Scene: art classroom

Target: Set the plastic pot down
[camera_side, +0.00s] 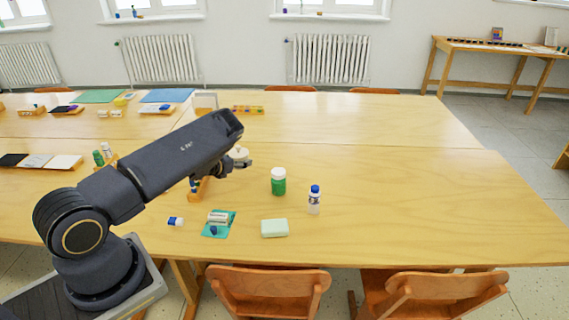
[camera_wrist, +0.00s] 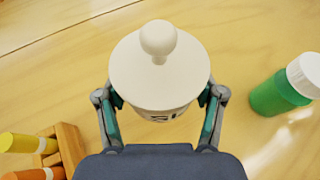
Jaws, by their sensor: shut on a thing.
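The plastic pot (camera_wrist: 128,68) is white with a wide round lid and a ball-shaped knob. In the wrist view it stands between the two fingers of my gripper (camera_wrist: 160,98), which are shut on its sides. Some dark print shows on its lower wall, and its base is hidden. In the side view only a small pale part of the pot (camera_side: 239,153) shows past my arm, at my gripper (camera_side: 245,163). It looks held above the table (camera_side: 380,180), but the gap under it cannot be seen.
A green bottle with a white cap (camera_side: 278,184) stands right of the gripper, beside a white bottle with a blue cap (camera_side: 314,202). A pale green block (camera_side: 274,228) and a teal cloth (camera_side: 232,217) lie nearer. A wooden holder (camera_wrist: 68,143) stands left. The table's right side is clear.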

